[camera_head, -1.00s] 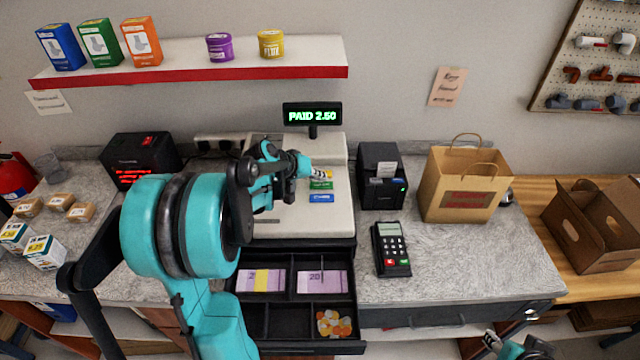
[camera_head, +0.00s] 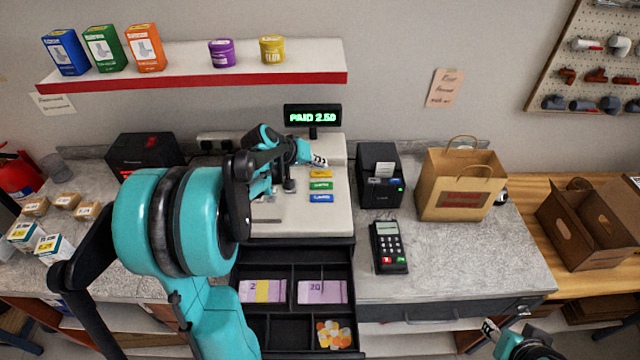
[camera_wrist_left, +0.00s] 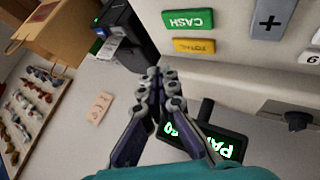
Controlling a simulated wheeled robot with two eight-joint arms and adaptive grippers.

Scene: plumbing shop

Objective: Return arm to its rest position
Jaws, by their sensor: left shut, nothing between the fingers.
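My left arm comes in from the left, and its gripper (camera_head: 318,161) is above the cash register (camera_head: 330,217), near the yellow key. In the left wrist view the left gripper's fingers (camera_wrist_left: 158,76) are shut together with nothing between them. The register's CASH key (camera_wrist_left: 188,20) and yellow TOTAL key (camera_wrist_left: 194,46) lie beyond the fingers there. My right gripper (camera_head: 489,327) shows at the bottom right of the head view, low in front of the counter. Its fingers are too small to judge.
The register's cash drawer (camera_head: 292,272) stands open with notes and coins inside. The display (camera_head: 312,116) reads PAID 2.50. A receipt printer (camera_head: 381,176), card terminal (camera_head: 389,248) and paper bag (camera_head: 461,184) stand to the right. A shelf (camera_head: 200,77) hangs above.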

